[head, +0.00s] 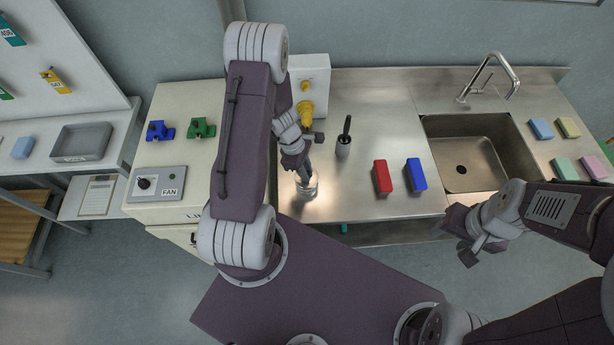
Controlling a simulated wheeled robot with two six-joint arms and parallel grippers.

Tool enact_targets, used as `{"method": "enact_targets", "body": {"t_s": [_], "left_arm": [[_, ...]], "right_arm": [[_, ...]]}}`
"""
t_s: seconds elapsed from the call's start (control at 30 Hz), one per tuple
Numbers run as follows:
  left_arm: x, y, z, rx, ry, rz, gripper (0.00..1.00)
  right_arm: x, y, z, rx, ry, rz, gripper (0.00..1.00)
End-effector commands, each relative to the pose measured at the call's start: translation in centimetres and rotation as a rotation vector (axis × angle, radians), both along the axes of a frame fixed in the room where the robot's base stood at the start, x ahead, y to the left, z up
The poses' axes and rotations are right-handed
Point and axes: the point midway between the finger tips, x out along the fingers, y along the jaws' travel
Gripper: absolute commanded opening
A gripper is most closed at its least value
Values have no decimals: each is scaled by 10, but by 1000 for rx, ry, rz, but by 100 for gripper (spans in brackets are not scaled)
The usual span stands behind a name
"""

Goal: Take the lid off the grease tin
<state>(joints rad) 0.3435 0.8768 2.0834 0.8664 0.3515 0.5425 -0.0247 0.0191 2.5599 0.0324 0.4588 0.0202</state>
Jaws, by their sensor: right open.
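A small round silvery container (311,190), which looks like the grease tin, stands on the steel counter near its front edge. My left gripper (304,176) reaches down over it from above. Its fingers and wrist hide part of the top, so I cannot tell the lid from the body, or whether the fingers touch it or grip it. My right gripper (467,248) is open and empty, in front of the counter below the sink, well away from the tin.
Behind the tin are a yellow fitting (305,112) on a white box and a dark-handled brush in a holder (343,146). Red (382,178) and blue (416,175) blocks stand to the right, before the sink (470,165). A fan switch panel (157,184) is left.

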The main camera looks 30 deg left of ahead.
Motion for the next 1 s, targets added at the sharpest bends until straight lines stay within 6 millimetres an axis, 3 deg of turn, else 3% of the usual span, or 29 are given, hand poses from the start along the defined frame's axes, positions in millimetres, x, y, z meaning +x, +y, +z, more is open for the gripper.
{"method": "enact_targets", "body": {"t_s": [0.4, 0.67, 1.0], "left_arm": [[0, 0, 3, 0, -1, -1, 0], [2, 1, 41, 2, -6, -1, 0], [-26, -70, 85, 1, -4, -7, 0]], "right_arm": [[0, 0, 1, 0, 0, 0, 51], [0, 0, 6, 0, 0, 0, 51], [0, 0, -4, 0, 0, 0, 51]]}}
